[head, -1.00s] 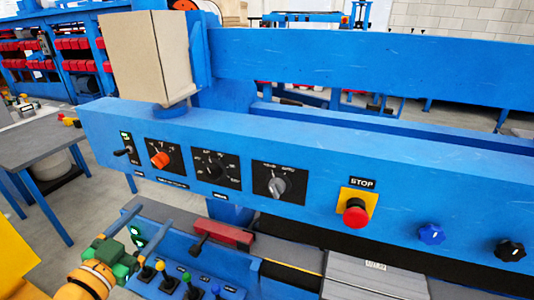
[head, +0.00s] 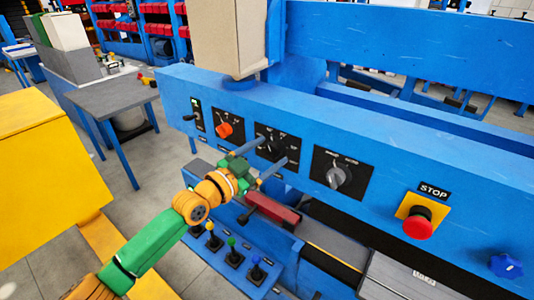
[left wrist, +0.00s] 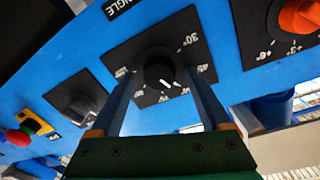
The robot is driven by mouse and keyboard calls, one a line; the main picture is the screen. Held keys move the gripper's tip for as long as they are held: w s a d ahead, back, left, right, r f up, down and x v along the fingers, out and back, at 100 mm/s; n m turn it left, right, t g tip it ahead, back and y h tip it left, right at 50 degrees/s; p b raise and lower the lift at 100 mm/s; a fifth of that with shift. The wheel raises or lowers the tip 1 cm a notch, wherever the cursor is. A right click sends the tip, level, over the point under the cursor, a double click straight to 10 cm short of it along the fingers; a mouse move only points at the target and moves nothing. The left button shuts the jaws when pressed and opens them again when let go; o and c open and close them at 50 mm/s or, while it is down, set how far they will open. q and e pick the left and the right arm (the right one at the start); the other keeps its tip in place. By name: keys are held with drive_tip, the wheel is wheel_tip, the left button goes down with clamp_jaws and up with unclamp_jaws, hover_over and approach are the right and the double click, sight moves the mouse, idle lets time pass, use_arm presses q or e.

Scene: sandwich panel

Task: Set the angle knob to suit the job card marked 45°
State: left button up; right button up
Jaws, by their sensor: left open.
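The angle knob (left wrist: 160,70) is a black round knob on a black dial plate labelled ANGLE in the left wrist view. A 30° label is readable; the other scale labels are not. The knob's white mark points toward the lower edge of that view. The knob also shows in the head view (head: 271,147), partly hidden by my gripper. My left gripper (head: 274,149) is open, with one finger to each side of the knob; contact cannot be told. No job card marked 45° is readable. My right gripper is out of view.
An orange knob (head: 225,130) and a grey knob (head: 338,177) flank the angle dial on the blue panel. A red stop button (head: 418,222) is farther right. Several coloured levers (head: 233,255) stand below. A grey table (head: 103,98) is at left.

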use_arm(q)
clamp_jaws()
drive_tip(key=shift+n+b, duration=0.5)
drive_tip(key=shift+n, duration=0.2)
drive_tip(key=shift+f+n+b, duration=0.1)
drive_tip(key=shift+n+b, duration=0.4)
drive_tip(key=shift+n, duration=1.9)
drive_tip(key=shift+a+n+t, duration=0.1)
drive_tip(key=shift+n+t, duration=0.3)
drive_tip(key=shift+n, duration=1)
